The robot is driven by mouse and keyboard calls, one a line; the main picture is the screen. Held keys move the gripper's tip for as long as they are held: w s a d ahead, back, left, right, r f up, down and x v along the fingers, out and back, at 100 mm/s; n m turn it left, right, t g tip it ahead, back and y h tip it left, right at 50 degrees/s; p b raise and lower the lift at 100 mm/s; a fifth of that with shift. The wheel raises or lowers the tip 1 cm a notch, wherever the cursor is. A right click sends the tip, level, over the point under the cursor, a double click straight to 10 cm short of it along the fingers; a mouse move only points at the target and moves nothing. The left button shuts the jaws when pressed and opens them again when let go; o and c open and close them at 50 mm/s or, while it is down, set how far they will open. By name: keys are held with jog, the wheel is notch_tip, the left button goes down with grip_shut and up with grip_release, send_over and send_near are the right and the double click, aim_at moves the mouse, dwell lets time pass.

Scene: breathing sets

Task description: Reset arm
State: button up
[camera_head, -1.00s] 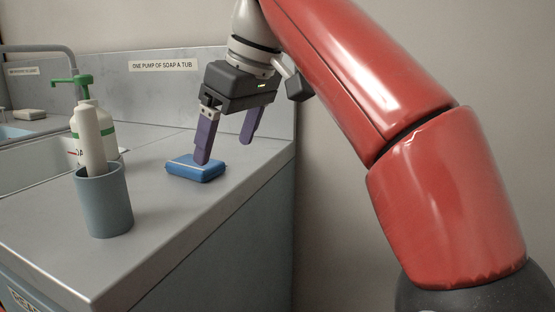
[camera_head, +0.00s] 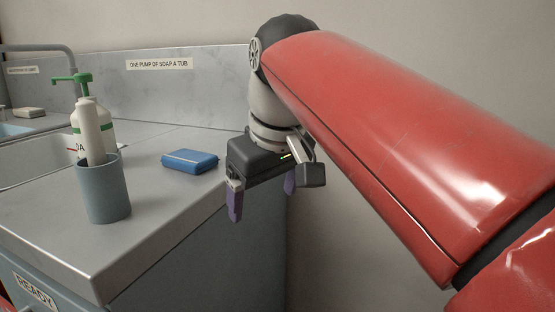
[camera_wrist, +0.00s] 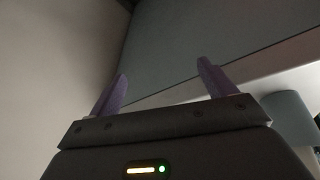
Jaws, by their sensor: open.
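My gripper (camera_head: 262,200) is open and empty, its purple fingers pointing down. It hangs off the right side of the counter, in front of the back wall. In the wrist view my gripper (camera_wrist: 162,88) shows its two fingers spread apart with nothing between them. The blue case (camera_head: 190,161) lies closed on the counter, to the left of my gripper and apart from it.
The grey counter (camera_head: 150,205) has its right edge beside my gripper. A blue-grey cup (camera_head: 104,192) holding a white tube stands near its front. A soap pump bottle (camera_head: 97,120) stands behind it, by the sink (camera_head: 30,170). The wall is behind my arm.

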jog(key=s+d+f+m+h, duration=0.1)
jog(key=s+d+f+m, duration=0.3)
jog(key=d+f, duration=0.4)
jog(key=s+d+f+m+t, duration=0.1)
jog(key=s+d+f+m, duration=0.2)
jog(key=s+d+f, duration=0.4)
notch_tip(320, 180, down, 8)
jog(key=shift+s+d+f+m+t+h, duration=0.1)
jog(key=shift+s+d+m+t+h, duration=0.25)
jog(key=shift+d, duration=0.7)
